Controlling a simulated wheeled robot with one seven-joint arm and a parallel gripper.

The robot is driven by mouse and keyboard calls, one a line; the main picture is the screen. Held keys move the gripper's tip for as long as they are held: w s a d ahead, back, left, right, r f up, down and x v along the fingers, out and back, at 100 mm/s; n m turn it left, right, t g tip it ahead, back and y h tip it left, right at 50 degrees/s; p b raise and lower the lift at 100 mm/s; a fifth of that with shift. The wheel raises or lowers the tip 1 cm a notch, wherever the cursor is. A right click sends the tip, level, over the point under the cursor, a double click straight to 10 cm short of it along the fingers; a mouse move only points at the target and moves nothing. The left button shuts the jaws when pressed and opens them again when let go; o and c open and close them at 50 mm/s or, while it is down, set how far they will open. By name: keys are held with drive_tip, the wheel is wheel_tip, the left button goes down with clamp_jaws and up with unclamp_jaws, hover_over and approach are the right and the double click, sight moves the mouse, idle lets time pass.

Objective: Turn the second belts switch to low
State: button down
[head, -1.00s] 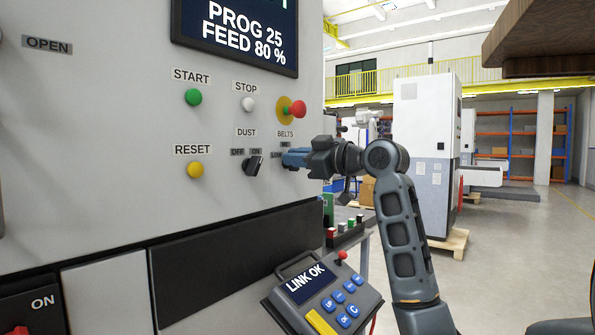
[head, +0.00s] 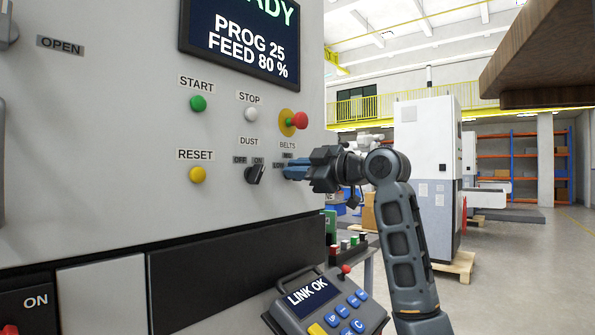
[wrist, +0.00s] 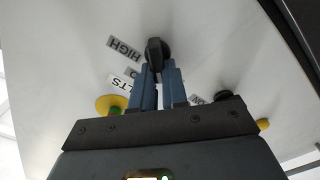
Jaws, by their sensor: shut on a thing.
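The belts switch is a black knob on the grey panel, seen in the wrist view (wrist: 156,47) between the fingertips. In the head view my gripper (head: 289,172) hides it, below the BELTS label (head: 287,145). My gripper also shows in the wrist view (wrist: 159,72), with its blue fingers shut on the knob. The LOW label (head: 278,165) is left of the fingers in the head view. The HIGH label (wrist: 124,47) is beside the knob in the wrist view. Another label is partly covered by a finger. I cannot tell which label the knob points at.
The dust switch (head: 256,173) is close on the left. A red emergency stop (head: 299,120) sits just above the belts switch. A pendant reading LINK OK (head: 308,292) is below my arm. A wooden overhang (head: 545,55) is at upper right. Open floor lies right.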

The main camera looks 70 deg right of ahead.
drive_tip(key=c, duration=1.1)
unclamp_jaws()
drive_tip(key=shift+w, duration=0.1)
drive_tip(key=shift+c, duration=0.2)
drive_tip(key=v, duration=0.8)
drive_tip(key=shift+w, duration=0.1)
